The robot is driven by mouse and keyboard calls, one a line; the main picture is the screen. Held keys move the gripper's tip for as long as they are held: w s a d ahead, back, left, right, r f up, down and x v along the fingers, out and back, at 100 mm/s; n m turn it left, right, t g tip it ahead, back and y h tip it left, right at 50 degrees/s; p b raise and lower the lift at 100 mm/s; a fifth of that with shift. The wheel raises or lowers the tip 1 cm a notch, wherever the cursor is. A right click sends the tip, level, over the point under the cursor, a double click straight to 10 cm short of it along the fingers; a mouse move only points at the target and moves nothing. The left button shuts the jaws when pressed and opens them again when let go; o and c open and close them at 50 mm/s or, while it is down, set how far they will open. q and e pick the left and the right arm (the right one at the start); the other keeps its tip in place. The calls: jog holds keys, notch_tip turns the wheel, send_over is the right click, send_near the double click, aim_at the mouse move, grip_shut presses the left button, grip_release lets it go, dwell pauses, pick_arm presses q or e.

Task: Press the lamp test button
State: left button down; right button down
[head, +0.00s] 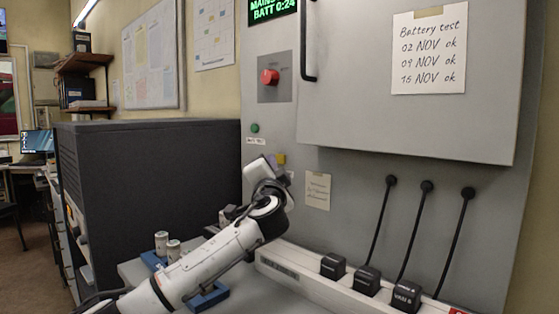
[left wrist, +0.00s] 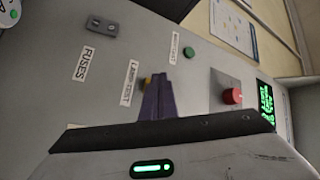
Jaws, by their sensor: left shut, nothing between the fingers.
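The lamp test button looks like the small yellow piece beside the "LAMP TEST" label (left wrist: 130,84) on the grey cabinet face. In the left wrist view the yellow button (left wrist: 147,79) is partly hidden behind my fingers. In the head view a yellow patch (head: 281,159) shows just past my gripper. My left gripper (left wrist: 158,80) is shut and empty, its dark fingers together and pointing at the panel by the button. It also shows in the head view (head: 273,161), close to the cabinet. I cannot tell whether the fingertips touch the button. My right gripper is out of view.
A green button (head: 255,128) and a red knob (head: 269,76) sit above on the cabinet. A "FUSES" label (left wrist: 84,65) is nearby. Black plugs on cords stand on a white strip (head: 285,272). A blue tray (head: 210,299) and a dark grey cabinet (head: 150,170) are left.

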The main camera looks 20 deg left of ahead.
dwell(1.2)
pick_arm(q)
jog(key=shift+w+d, duration=0.1)
jog(key=shift+w, duration=0.35)
jog(key=shift+w+d, duration=0.15)
jog(key=shift+w, duration=0.2)
dwell(0.5)
dwell(0.3)
jog(key=shift+s+a, duration=0.25)
jog(key=shift+s, duration=0.5)
jog(key=shift+s, duration=0.1)
jog(key=shift+s+a, duration=0.3)
jog(key=shift+s, duration=0.45)
jog(key=shift+s+a, duration=0.25)
jog(key=shift+s, duration=0.55)
jog(key=shift+s+a, duration=0.3)
jog(key=shift+s, duration=0.45)
dwell(2.1)
